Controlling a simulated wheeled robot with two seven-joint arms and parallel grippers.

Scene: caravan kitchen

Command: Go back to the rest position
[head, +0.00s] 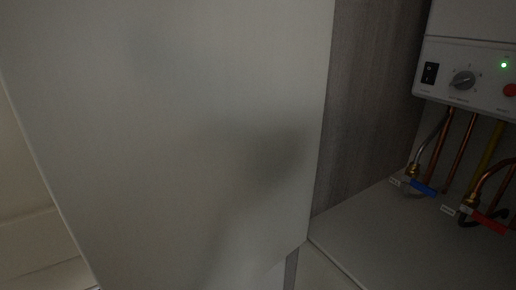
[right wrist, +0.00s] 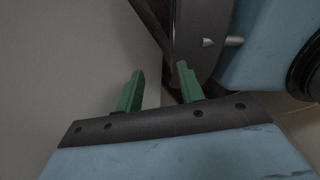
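My right gripper (right wrist: 158,84) shows in the right wrist view. Its two green fingers are apart with nothing between them, and a pale flat surface lies to their left. My left gripper is not in either view. In the head view no gripper shows.
A large pale door panel (head: 170,130) fills the left and middle of the head view. To its right is an open cabinet with a grey wood-grain side wall (head: 365,100), a white heater unit (head: 465,75), copper pipes, a blue valve handle (head: 424,187) and a red valve handle (head: 489,223).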

